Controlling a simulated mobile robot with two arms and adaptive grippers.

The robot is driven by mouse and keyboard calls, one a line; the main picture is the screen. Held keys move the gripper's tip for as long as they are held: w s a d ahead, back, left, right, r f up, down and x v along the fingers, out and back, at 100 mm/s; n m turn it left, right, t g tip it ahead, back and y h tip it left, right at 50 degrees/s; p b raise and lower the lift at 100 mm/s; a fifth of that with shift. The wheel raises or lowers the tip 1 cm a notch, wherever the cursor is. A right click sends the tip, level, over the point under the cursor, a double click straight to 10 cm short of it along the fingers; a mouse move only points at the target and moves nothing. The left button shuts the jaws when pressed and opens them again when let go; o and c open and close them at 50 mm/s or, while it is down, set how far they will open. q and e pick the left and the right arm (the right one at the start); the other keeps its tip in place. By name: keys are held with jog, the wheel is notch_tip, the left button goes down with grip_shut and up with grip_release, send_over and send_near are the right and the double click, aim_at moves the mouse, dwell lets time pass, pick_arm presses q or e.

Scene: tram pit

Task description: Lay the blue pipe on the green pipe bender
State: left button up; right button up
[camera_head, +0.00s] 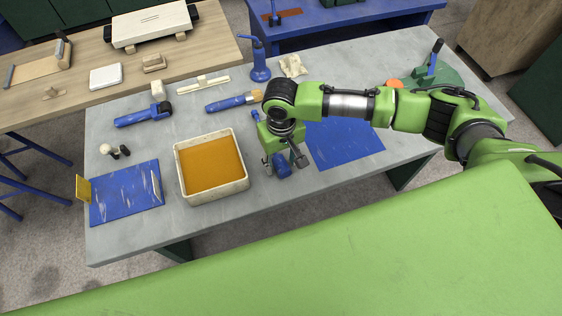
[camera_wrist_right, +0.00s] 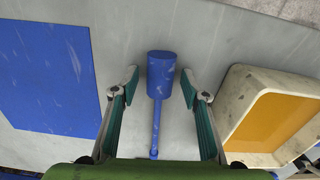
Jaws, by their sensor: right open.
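A blue piece with a thick cylindrical end and a thin rod, which I take as the blue pipe (camera_head: 283,168), lies on the grey table, partly hidden by my right gripper (camera_head: 284,160). In the right wrist view the blue pipe (camera_wrist_right: 161,77) shows between the spread fingers of my right gripper (camera_wrist_right: 160,88), with a gap on each side. The gripper is open and holds nothing. A dark green device with an upright blue lever, probably the green pipe bender (camera_head: 446,76), stands at the table's far right, partly behind my right arm. My left gripper is out of view.
A cream tray with an orange inside (camera_head: 246,184) stands just left of my gripper. A blue mat (camera_head: 345,148) lies to its right. Blue tools (camera_head: 143,116) and a blue can (camera_head: 260,68) are farther back. Another blue mat (camera_head: 125,195) lies at the left.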

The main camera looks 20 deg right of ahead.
jog(key=shift+f, duration=0.1)
grip_shut()
